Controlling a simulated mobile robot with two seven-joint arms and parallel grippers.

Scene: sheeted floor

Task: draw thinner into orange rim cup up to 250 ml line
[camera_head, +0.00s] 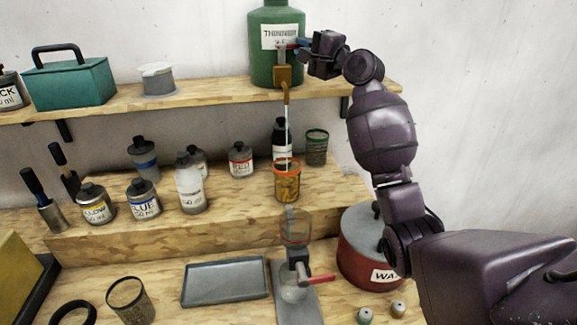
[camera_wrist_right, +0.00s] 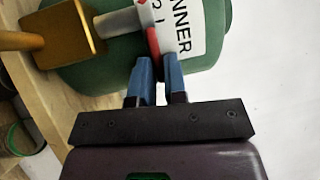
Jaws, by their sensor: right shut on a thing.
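The green thinner container (camera_head: 268,22) stands on the upper shelf with a brass tap (camera_head: 282,76) at its lower front. My right gripper (camera_head: 303,44) is at the tap, its blue fingers shut on the red tap handle; the handle (camera_wrist_right: 153,42) and fingers (camera_wrist_right: 160,85) show in the right wrist view. A thin pale stream runs from the tap's spout (camera_head: 287,95) down into the orange rim cup (camera_head: 287,190). The cup stands upright on the raised wooden step below the spout. Its level lines are too small to read. My left gripper is not in view.
Several paint bottles (camera_head: 191,188) stand left of the cup, and a green rim cup (camera_head: 316,148) and dark bottle (camera_head: 279,132) behind it. A grey tray (camera_head: 225,281), clear-topped device (camera_head: 295,262) and red can (camera_head: 365,245) are in front, below. Bare wall lies right of the shelf.

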